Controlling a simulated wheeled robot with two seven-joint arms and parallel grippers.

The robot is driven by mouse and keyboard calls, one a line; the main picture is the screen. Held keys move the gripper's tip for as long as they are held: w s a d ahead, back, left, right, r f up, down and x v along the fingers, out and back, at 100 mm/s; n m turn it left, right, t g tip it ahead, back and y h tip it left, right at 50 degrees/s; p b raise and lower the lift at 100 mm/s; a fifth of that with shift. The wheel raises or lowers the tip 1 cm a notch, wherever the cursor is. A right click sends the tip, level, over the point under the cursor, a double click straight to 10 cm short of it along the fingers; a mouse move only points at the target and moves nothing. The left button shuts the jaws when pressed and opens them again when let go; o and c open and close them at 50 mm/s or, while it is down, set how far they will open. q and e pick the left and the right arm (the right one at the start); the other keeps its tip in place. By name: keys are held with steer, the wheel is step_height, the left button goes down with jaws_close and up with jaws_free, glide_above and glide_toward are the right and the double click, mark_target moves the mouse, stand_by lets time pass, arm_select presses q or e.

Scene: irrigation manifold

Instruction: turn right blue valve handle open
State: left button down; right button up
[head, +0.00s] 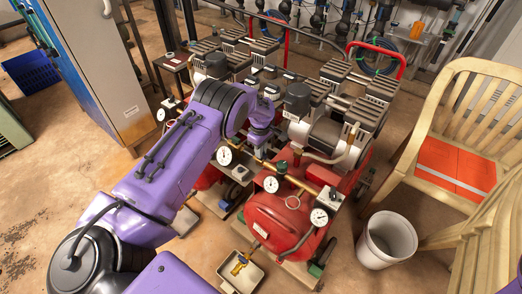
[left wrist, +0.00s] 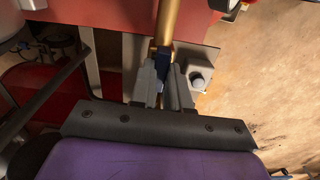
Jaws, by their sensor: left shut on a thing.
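The dark blue valve handle (left wrist: 161,58) shows in the left wrist view at the end of a brass pipe (left wrist: 168,22). My left gripper (left wrist: 161,82) has its two grey fingers on either side of the handle and is shut on it. The fingers cover part of the handle, so its exact turn angle cannot be told. In the head view my left gripper (head: 260,141) reaches down to the brass pipe between the gauges; the handle there is hidden by my wrist. My right gripper is not in view.
Red compressor tanks (head: 279,221) with several white gauges surround the pipe. A small tray (head: 257,281) with a brass fitting lies on the floor in front. A white bucket (head: 387,240) and a beige chair (head: 444,183) stand right. A grey cabinet (head: 105,70) stands left.

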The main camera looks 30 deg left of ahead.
arm_select(q)
steer(key=shift+n, duration=0.3)
steer(key=c, duration=1.1)
jaws_free()
step_height(320, 180, up, 11)
steer(key=shift+f, duration=0.2)
steer(key=shift+d+f, duration=0.1)
